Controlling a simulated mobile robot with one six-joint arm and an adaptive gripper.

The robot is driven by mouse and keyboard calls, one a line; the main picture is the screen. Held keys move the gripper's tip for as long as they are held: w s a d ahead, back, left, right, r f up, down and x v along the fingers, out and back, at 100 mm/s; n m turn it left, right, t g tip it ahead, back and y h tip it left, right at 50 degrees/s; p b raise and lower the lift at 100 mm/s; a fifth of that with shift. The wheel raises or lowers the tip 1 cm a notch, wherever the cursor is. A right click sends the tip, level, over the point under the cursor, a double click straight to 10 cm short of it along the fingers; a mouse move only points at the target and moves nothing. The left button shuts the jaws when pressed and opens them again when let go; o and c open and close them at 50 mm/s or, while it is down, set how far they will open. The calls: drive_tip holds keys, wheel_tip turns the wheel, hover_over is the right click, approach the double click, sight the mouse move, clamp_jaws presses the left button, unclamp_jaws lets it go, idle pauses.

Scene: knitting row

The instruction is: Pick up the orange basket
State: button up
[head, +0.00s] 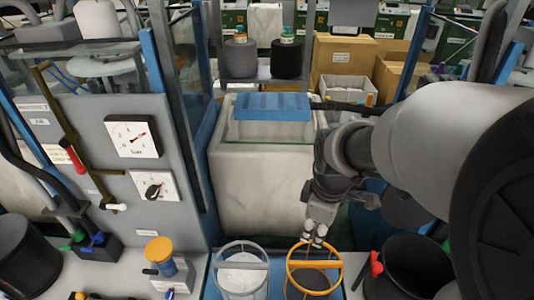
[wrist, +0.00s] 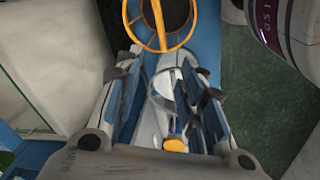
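The orange basket (head: 314,265) is a round open frame with a crossbar handle and a dark inside. It stands on the blue strip at the front in the head view. It also shows at the top edge of the wrist view (wrist: 160,25), partly cut off. My gripper (head: 315,238) points down by the basket's far rim in the head view; contact cannot be told. In the wrist view the fingers of my gripper (wrist: 160,60) are apart with nothing held between them. The basket lies beyond the fingertips there.
A grey basket (head: 240,258) stands close to the left of the orange one. A black round container (head: 415,265) is to the right. An orange-topped item (head: 159,250) and a gauge panel (head: 110,170) stand at left. A pale bin (head: 262,180) stands behind.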

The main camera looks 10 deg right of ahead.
drive_tip(key=w+d+f+n+g+p, duration=0.1)
drive_tip(key=w+d+f+n+p, duration=0.1)
drive_tip(key=w+d+f+n, duration=0.25)
drive_tip(key=b, duration=0.3)
hover_over(315, 262)
wheel_tip(315, 262, down, 13)
drive_tip(key=shift+w+d+f, duration=0.1)
drive_tip(key=shift+w+d, duration=0.05)
drive_tip(key=shift+s+f+b, duration=0.15)
drive_tip(key=shift+f+b, duration=0.45)
drive_tip(key=shift+f, duration=0.85)
drive_tip(key=shift+s+f+b, duration=0.1)
drive_tip(key=shift+f+b, duration=0.45)
drive_tip(key=shift+f, duration=0.9)
clamp_jaws()
